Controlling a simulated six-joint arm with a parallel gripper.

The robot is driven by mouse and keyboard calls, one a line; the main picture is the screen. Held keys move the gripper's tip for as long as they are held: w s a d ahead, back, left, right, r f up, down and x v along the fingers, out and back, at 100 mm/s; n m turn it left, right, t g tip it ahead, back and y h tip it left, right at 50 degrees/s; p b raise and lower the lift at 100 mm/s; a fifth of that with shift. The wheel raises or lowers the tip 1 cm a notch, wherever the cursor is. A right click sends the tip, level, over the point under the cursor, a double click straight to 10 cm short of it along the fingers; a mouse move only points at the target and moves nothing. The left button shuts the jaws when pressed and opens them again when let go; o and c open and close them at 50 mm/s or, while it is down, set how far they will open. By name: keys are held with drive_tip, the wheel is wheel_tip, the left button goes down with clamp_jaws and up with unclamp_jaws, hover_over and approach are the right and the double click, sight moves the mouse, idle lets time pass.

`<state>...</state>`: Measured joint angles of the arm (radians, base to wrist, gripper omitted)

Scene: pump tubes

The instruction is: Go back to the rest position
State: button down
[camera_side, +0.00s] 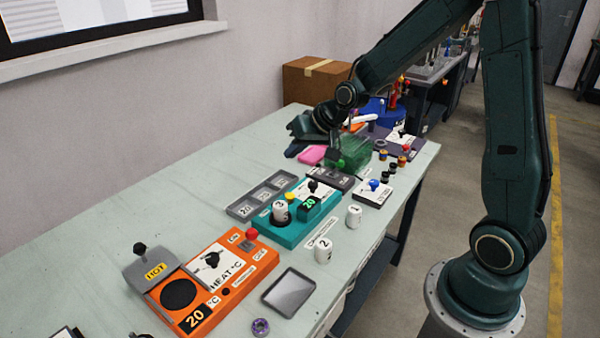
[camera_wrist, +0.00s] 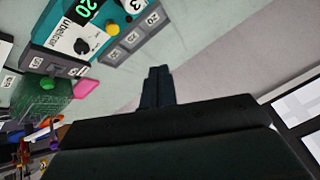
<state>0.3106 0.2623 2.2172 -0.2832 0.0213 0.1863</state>
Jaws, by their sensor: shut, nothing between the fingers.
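My gripper (camera_wrist: 158,84) is shut and empty in the wrist view, its dark fingers pressed together over bare tabletop near the wall. In the side view my dark green arm reaches over the far part of the table, with its wrist end raised near the green mesh basket (camera_side: 348,153); the fingertips are hard to make out there. The teal device (camera_side: 290,228) with a lit 20 display stands mid-table and holds a white numbered tube (camera_side: 281,211). It also shows upper left in the wrist view (camera_wrist: 62,32), clear of my fingers.
Two white tubes stand in front, one marked 2 (camera_side: 323,250), another behind (camera_side: 354,215). An orange heater (camera_side: 208,275), grey tray (camera_side: 289,292) and pink block (camera_side: 312,154) lie on the table. A cardboard box (camera_side: 315,80) stands behind. The left tabletop is clear.

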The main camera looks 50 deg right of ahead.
drive_tip(key=s+a+r+n+g, duration=0.1)
drive_tip(key=s+a+r+n, duration=0.3)
drive_tip(key=s+r, duration=0.75)
drive_tip(key=s+a+g+h, duration=0.1)
drive_tip(key=s+a, duration=0.2)
drive_tip(key=s, duration=1.3)
drive_tip(key=shift+r+n, duration=0.2)
drive_tip(key=shift+n, duration=0.1)
